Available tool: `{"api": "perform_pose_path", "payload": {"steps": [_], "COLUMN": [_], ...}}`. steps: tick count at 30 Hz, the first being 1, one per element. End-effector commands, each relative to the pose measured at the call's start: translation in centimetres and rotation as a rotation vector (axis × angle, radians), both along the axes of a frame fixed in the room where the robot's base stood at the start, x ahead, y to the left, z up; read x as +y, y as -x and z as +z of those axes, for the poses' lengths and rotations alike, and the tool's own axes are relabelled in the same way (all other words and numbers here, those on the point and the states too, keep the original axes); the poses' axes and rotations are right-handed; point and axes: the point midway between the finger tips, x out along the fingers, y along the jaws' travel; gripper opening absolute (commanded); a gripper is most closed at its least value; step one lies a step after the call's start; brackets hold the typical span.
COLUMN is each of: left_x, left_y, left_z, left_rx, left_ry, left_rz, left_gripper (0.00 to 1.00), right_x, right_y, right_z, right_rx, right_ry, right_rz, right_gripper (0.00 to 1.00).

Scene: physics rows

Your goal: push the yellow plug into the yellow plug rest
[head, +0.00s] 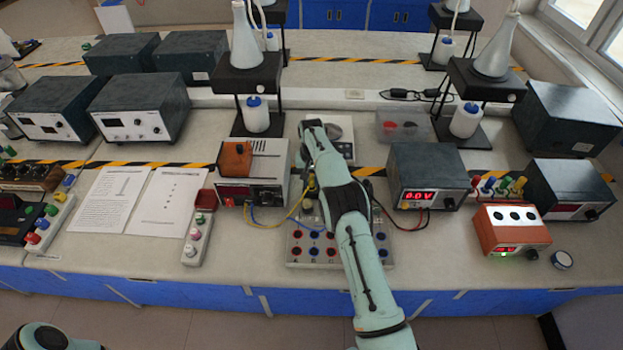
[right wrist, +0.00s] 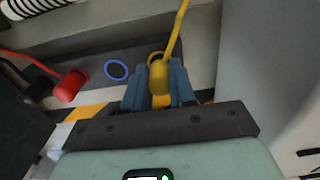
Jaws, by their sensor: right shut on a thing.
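My right gripper (head: 311,192) is low over the bench, in front of the white instrument. In the right wrist view its two blue fingers (right wrist: 160,92) are shut on the yellow plug (right wrist: 158,77), whose yellow lead runs upward. A yellow ring (right wrist: 152,56), which looks like the yellow plug rest, shows right behind the plug and is partly covered by it. I cannot tell whether the plug's tip is inside the ring. In the head view the arm and gripper hide most of this spot. My left gripper is out of view.
A blue ring (right wrist: 116,70) and a red plug (right wrist: 70,86) with its lead are left of the gripper. A board with red and blue sockets (head: 313,253) lies under my right forearm. A meter reading 0.0V (head: 428,178) stands to the right.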

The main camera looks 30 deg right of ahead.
Motion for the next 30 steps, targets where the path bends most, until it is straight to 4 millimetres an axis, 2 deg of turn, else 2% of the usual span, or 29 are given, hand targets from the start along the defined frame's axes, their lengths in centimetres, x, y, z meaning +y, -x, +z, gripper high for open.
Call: {"api": "perform_pose_path", "payload": {"steps": [20, 21, 23, 29, 30], "left_x": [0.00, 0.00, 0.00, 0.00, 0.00], "left_y": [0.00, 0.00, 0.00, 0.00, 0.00], "left_z": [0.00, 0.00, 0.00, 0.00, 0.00], "left_rx": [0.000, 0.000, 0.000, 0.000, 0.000], "left_ry": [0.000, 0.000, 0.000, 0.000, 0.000], "left_rz": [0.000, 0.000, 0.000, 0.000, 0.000], "left_gripper": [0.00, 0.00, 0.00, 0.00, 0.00], "right_x": [-0.03, -0.03, -0.02, -0.01, -0.02], "right_y": [0.01, 0.01, 0.00, 0.00, 0.01], "right_z": [-1.07, -1.07, -1.06, -1.05, -1.06], "right_rx": [0.000, 0.000, 0.000, 0.000, 0.000], "right_ry": [0.000, 0.000, 0.000, 0.000, 0.000], "right_rz": [0.000, 0.000, 0.000, 0.000, 0.000], "right_gripper": [0.00, 0.35, 0.54, 0.55, 0.61]}}
